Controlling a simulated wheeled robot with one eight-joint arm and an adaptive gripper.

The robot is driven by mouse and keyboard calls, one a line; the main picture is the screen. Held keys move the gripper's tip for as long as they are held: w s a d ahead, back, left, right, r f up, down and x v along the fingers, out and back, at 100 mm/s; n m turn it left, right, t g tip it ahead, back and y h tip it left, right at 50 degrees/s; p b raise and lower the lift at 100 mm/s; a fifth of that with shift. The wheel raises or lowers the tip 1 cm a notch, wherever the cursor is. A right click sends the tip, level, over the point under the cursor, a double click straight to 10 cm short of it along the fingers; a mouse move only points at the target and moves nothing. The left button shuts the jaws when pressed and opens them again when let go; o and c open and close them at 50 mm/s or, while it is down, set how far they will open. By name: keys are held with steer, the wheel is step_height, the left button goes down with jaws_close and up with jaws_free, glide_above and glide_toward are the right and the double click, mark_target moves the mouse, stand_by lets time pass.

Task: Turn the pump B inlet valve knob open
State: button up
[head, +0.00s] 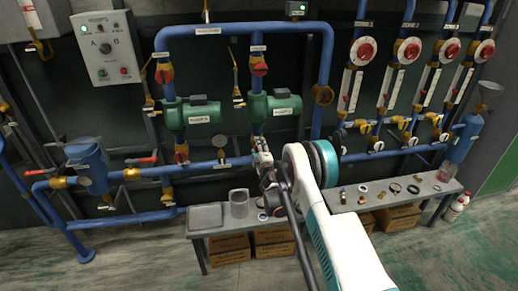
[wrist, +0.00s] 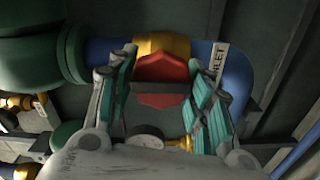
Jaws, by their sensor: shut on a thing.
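The red inlet valve knob (wrist: 160,82) sits on a brass valve body (wrist: 163,44) in the blue pipe below a green pump, in the wrist view. A label ending in "INLET" (wrist: 216,62) is on the pipe to its right. My gripper (wrist: 163,88) has its teal-padded fingers on either side of the red knob and is shut on it. In the head view my gripper (head: 262,160) reaches to the pipe below pump B (head: 283,104), and it hides the knob there.
Pump A (head: 203,112) is left of pump B. A pressure gauge (head: 221,154) stands near the lower pipe. Blue pipes surround the gripper closely.

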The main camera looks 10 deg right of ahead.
stand_by(0.5)
steer(key=o, duration=1.1)
steer(key=shift+s, duration=0.15)
steer(key=shift+s, duration=3.6)
